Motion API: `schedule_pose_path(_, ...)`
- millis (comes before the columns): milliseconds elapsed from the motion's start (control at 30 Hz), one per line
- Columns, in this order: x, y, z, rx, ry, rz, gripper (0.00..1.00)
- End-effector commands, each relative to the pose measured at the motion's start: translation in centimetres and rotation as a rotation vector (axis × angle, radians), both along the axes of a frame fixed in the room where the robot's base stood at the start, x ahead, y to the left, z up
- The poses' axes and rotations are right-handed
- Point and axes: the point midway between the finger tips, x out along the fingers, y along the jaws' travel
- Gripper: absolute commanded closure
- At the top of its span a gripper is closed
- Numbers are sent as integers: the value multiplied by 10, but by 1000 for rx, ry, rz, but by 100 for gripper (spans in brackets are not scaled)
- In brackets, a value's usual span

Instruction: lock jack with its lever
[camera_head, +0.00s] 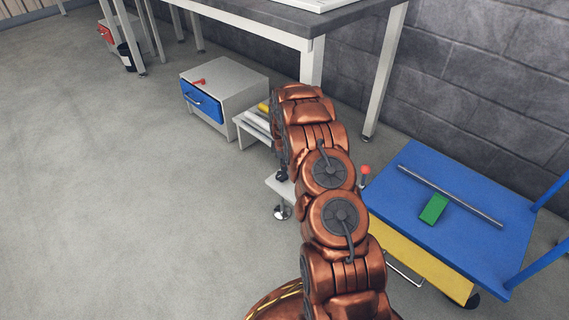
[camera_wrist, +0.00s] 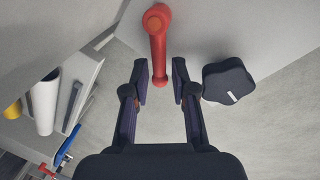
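A red lever (camera_wrist: 158,48) with a round pivot end shows at the top middle of the wrist view, mounted on a pale grey body (camera_wrist: 230,28). I cannot tell for sure whether that body is the jack. My gripper (camera_wrist: 159,70) is open, with one dark finger on each side of the lever's lower end. Gaps show between the lever and both fingers. A dark star-shaped knob (camera_wrist: 229,82) is just right of the right finger. In the head view my arm hides the gripper and this lever.
A blue-topped trolley (camera_head: 408,208) with a grey rod (camera_head: 452,194) and green block (camera_head: 433,209) stands right of my arm. A red knob (camera_head: 365,170) rises beside it. A cabinet with a blue drawer (camera_head: 203,104) stands left, under the workbench (camera_head: 290,16). Floor at left is clear.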

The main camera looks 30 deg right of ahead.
Motion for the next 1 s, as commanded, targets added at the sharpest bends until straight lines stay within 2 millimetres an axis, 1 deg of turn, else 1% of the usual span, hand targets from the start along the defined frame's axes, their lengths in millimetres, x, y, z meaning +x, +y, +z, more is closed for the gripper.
schedule_pose_path(33, 0, 0, 0, 0, 0, 0, 75)
schedule_pose_path(233, 0, 0, 0, 0, 0, 0, 96)
schedule_pose_path(267, 0, 0, 0, 0, 0, 0, 99)
schedule_pose_path(300, 0, 0, 0, 0, 0, 0, 100)
schedule_pose_path(667, 1, 0, 1, -1, 1, -16, 100)
schedule_pose_path(867, 5, -2, 4, 0, 0, -96, 100)
schedule_pose_path(1000, 8, -5, 5, -1, 1, -192, 100)
